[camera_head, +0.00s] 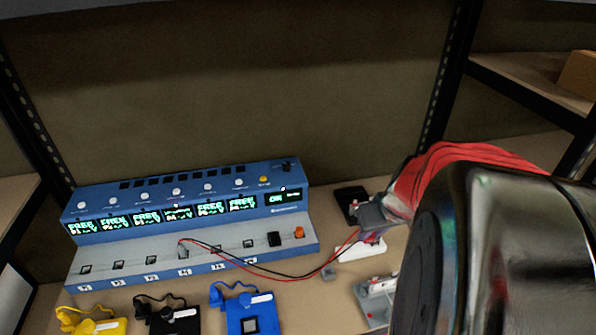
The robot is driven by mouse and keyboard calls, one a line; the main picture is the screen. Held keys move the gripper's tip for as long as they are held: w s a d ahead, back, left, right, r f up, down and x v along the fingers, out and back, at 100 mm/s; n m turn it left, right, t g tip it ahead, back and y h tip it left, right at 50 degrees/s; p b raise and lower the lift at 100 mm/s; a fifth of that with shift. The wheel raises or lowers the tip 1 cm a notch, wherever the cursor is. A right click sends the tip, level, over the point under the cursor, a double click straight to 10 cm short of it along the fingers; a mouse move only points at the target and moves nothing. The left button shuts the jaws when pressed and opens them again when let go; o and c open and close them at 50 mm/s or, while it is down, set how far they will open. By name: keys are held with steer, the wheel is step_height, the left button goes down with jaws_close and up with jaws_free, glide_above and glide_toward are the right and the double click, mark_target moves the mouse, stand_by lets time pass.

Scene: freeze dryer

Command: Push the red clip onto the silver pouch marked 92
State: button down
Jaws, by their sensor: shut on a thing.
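My gripper (370,216) is seen small and partly hidden at the right of centre, beyond my dark arm link and a red ribbed sleeve. It is shut. A red wire (354,238) runs up to its fingertips from the blue station, so it holds the red clip there; the clip itself is too small and covered to make out. A grey-silver piece with a red spot (372,306) lies at the lower right, partly cut off by my arm. I cannot tell if it belongs to the silver pouch, and no mark 92 is readable.
A blue station (190,215) with lit displays and numbered slots stands at the left; red and black wires leave its fourth slot. Yellow (95,325), black (172,320) and blue (240,312) packs lie in front. A black flat object (351,203) and white piece (358,251) are near my gripper.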

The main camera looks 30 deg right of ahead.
steer(key=s+a, duration=0.1)
steer(key=s, duration=0.5)
steer(key=shift+s, duration=0.15)
steer(key=shift+a, duration=0.1)
stand_by(0.3)
steer(key=w+a+f, duration=0.1)
steer(key=w+a, duration=0.4)
steer(key=w, duration=0.3)
steer(key=w+a+f+n, duration=0.1)
steer(key=w+a, duration=0.4)
steer(key=w, duration=0.4)
steer(key=w+a+f+n, duration=0.1)
steer(key=w+a+f, duration=0.1)
steer(key=w+a, duration=0.3)
steer(key=shift+w+a+y, duration=0.2)
steer(key=shift+w, duration=0.65)
steer(key=shift+w+a+y, duration=0.15)
steer(key=shift+w+y, duration=0.05)
steer(key=shift+w, duration=0.65)
steer(key=shift+n, duration=0.6)
steer(key=w+a, duration=0.1)
steer(key=a, duration=0.2)
steer(key=w+a+f, duration=0.1)
steer(key=w+a, duration=0.1)
steer(key=a, duration=0.1)
steer(key=w+a+f, duration=0.1)
steer(key=w+a, duration=0.1)
steer(key=a, duration=0.1)
steer(key=shift+w+a, duration=0.15)
steer(key=shift+a, duration=0.1)
